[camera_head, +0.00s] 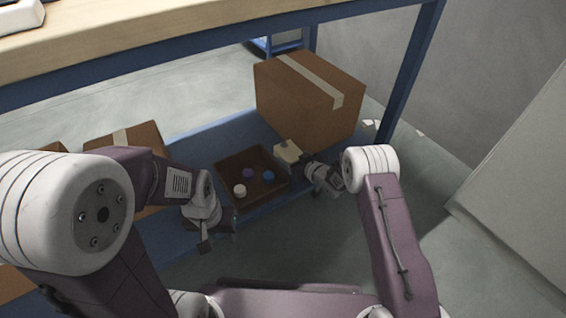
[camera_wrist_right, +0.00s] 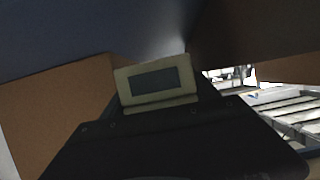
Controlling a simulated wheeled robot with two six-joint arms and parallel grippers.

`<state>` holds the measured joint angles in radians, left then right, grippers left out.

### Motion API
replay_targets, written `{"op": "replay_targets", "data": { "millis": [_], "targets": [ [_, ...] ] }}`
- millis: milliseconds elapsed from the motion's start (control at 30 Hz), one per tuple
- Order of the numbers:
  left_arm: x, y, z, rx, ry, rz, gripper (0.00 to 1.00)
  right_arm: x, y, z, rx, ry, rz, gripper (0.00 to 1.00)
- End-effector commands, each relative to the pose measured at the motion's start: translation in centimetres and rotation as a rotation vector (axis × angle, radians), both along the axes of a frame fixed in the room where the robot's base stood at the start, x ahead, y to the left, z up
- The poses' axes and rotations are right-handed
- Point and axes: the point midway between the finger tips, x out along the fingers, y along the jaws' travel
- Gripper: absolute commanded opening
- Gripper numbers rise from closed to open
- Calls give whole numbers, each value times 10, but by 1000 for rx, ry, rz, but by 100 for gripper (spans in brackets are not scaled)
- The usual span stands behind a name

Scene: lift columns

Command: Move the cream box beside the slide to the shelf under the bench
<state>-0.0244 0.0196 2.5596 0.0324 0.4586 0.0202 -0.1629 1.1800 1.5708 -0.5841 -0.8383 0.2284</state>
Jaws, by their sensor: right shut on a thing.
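The cream box (camera_head: 287,152) is at the blue shelf (camera_head: 215,131) under the bench, between the open brown tray and the large cardboard box. My right gripper (camera_head: 303,165) is shut on it from the right. In the right wrist view the cream box (camera_wrist_right: 126,88) shows a dark grey panel on its face, upright beyond the dark gripper body. I cannot tell whether its underside touches the shelf. My left gripper (camera_head: 219,243) hangs in front of the shelf, empty, its fingers apart. No slide can be made out.
The brown tray (camera_head: 224,167) holds a white, a purple and a blue round item. A large taped cardboard box (camera_head: 300,105) stands behind the cream box. More cardboard boxes (camera_head: 122,137) are at left. The wooden bench top (camera_head: 170,35) and blue leg (camera_head: 408,75) bound the space.

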Motion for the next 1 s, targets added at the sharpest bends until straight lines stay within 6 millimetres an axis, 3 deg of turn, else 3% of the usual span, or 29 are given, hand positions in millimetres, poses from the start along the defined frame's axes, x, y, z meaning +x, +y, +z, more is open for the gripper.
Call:
{"op": "replay_targets", "data": {
  "millis": [67, 267, 600, 633, 1000],
  "targets": [
    [0, 0, -4, 0, 0, 0, 36, 0, -1, -4, 2, -2, 0, 9],
    [0, 0, -37, 0, 0, 0, 36, -4, -9, -42, 1, -1, 5, 9],
    [0, 0, -31, 0, 0, 0, 36, -4, -9, -40, 1, -2, 7, 9],
    [0, 0, -32, 0, 0, 0, 36, -5, -9, -40, 0, 0, 7, 77],
    [0, 0, -32, 0, 0, 0, 36, -5, -9, -39, 0, 0, 7, 78]
  ]
}}
